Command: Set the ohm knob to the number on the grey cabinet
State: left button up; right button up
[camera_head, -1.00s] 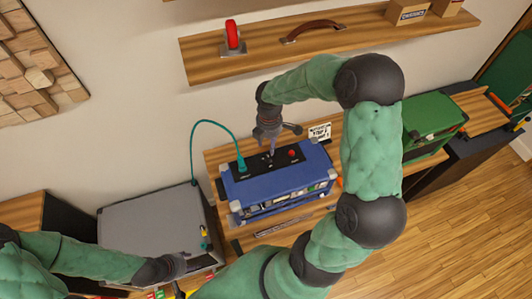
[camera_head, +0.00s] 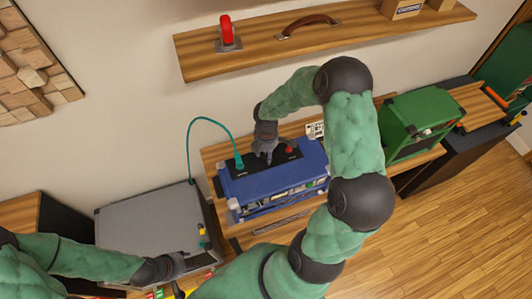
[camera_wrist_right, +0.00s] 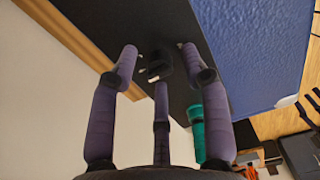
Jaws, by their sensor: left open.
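The blue amp (camera_head: 285,180) has a black top panel carrying a small dark knob (camera_wrist_right: 158,66) with a pale mark; I cannot read whether it is the ohm knob. My right gripper (camera_head: 266,157) points down at this panel. In the right wrist view its purple fingertips (camera_wrist_right: 158,62) are spread around the knob, with gaps visible, so it is open. The grey cabinet (camera_head: 145,235) stands to the left of the amp; no number is readable on its visible faces. My left gripper (camera_head: 172,266) is open, over the cabinet's front.
A teal cable ends in a plug (camera_head: 239,163) on the amp's panel, close beside a right finger. A red control (camera_head: 290,150) sits to the right. A white sign (camera_head: 315,130) stands behind. A green amp (camera_head: 420,125) is right. A shelf (camera_head: 365,30) hangs above.

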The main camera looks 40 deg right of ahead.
grip_shut()
jog(key=shift+f+m, duration=0.1)
jog(key=shift+m, duration=0.2)
jog(key=m+b, duration=0.2)
jog(key=m, duration=0.1)
jog(key=shift+m+b, duration=0.3)
jog(key=shift+b, duration=0.05)
jog(key=m+b, duration=0.2)
jog(key=m, duration=0.3)
jog(key=shift+m+b, duration=0.3)
jog(key=shift+b, duration=0.05)
jog(key=shift+o, duration=1.1)
grip_release()
